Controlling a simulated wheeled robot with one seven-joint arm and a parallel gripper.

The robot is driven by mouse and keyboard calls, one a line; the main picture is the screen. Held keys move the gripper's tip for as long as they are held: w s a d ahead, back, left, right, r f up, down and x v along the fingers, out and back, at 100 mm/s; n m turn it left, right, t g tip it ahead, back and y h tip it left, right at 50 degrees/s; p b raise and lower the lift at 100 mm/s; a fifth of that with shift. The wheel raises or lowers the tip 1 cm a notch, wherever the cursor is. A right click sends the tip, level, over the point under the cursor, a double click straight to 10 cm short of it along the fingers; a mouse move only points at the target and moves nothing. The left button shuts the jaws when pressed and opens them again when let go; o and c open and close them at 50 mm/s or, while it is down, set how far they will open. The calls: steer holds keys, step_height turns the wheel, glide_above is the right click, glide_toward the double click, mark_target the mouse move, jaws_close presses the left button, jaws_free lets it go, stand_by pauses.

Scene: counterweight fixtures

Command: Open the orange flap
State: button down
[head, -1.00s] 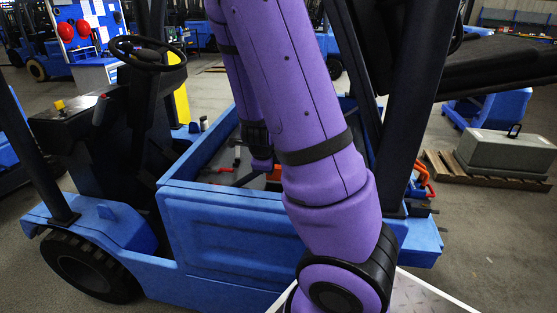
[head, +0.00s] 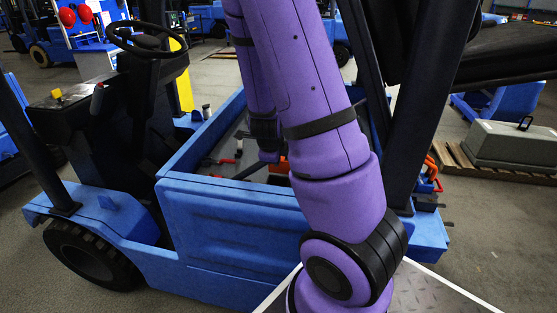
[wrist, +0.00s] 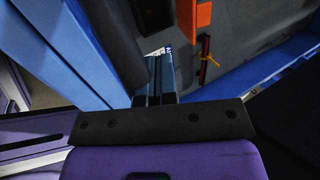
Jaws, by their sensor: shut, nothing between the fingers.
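An orange part (head: 279,169), possibly the flap, shows inside the open blue bay of the vehicle in the head view, partly hidden behind my arm. In the wrist view an orange strip (wrist: 203,14) lies at the top, right of my gripper; I cannot tell whether it is the same part. My gripper (wrist: 160,62) is shut and empty, pointing into the bay beside a dark rounded post. It is apart from the orange strip in the picture. In the head view my fingers are hidden behind my arm.
The blue bay wall (head: 235,200) stands in front of my gripper. A dark mast (head: 437,110) rises at the right. In the wrist view a red rod (wrist: 206,45) with a yellow tie is right of my gripper.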

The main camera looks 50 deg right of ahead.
mark_target(280, 166)
steer(key=shift+w+d+f, duration=0.6)
steer(key=shift+d+f, duration=0.25)
steer(key=shift+d, duration=0.1)
steer(key=shift+w+d+f, duration=0.55)
steer(key=shift+d+f, duration=0.25)
steer(key=shift+d, duration=0.2)
steer(key=shift+w+d+f, duration=0.6)
steer(key=shift+d+f, duration=0.25)
steer(key=shift+d, duration=0.1)
steer(key=shift+d, duration=0.15)
steer(key=shift+w+r+g+y, duration=0.1)
steer(key=shift+g+y, duration=0.3)
steer(key=shift+y, duration=0.2)
steer(key=shift+w+d+r+g+y, duration=0.1)
steer(key=shift+w+d+g+y, duration=0.1)
steer(key=shift+d+g+y, duration=0.35)
